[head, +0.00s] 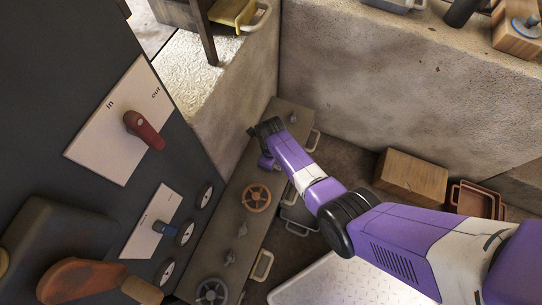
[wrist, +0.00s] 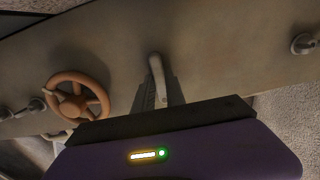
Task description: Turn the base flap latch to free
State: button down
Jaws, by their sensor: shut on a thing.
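My gripper (wrist: 160,90) is shut on a slim grey lever (wrist: 155,64) on the long grey-brown panel (wrist: 225,45). I take this lever to be the base flap latch; no label on it is readable. The lever's upper end shows above the fingers, and its lower part is hidden between them. In the head view my gripper (head: 265,160) reaches down to the panel (head: 225,210) beyond the orange handwheel (head: 257,197). The lever is hidden there by my arm.
The orange handwheel (wrist: 78,97) is close left of my gripper. Small grey latches (head: 242,228) sit nearer on the panel, and another latch (wrist: 303,43) is to the right. A dark upright panel with a red lever (head: 145,130) stands at left. Concrete walls (head: 390,95) close the back.

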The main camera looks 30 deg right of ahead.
jog(key=c, duration=1.4)
grip_release()
jog(key=shift+r, duration=0.1)
notch_tip(320, 180, up, 8)
jog(key=p, duration=0.4)
jog(key=shift+f, duration=0.2)
